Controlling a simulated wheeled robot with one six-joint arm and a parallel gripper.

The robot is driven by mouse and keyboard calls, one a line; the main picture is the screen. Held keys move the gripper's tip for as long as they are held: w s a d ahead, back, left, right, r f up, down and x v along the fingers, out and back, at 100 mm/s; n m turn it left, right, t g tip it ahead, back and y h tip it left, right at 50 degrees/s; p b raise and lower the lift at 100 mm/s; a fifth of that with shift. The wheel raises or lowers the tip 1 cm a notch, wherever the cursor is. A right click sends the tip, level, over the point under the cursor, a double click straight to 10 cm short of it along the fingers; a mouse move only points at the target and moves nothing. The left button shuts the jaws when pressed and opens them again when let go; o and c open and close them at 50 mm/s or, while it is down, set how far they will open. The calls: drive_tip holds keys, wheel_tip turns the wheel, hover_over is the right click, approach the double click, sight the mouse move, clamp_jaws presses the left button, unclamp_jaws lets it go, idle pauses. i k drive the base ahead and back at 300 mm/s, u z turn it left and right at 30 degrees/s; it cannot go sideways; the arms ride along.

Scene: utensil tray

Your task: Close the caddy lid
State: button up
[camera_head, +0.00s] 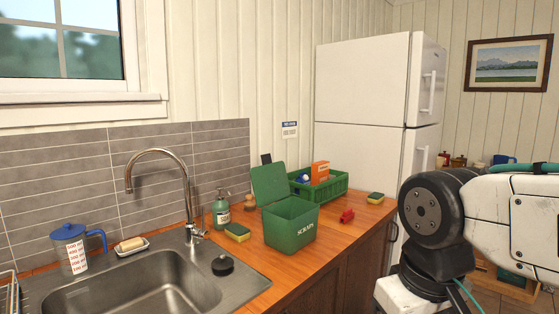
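The green caddy (290,228), marked "SCRAPS", stands upright on the wooden counter in the middle of the view. Its green lid (269,184) is raised, standing tilted up at the caddy's back left side. My arm is at the right edge of the view, well apart from the caddy. My gripper is not in view.
A sponge (237,232), soap bottle (221,209) and sink with tap (160,160) are left. Counter in front is clear.

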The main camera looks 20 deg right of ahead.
sight(270, 182)
drive_tip(key=i, duration=0.4)
drive_tip(key=z, duration=0.55)
drive_tip(key=k, duration=0.65)
drive_tip(key=z, duration=0.7)
drive_tip(key=i, duration=1.2)
drive_tip(key=u, duration=0.6)
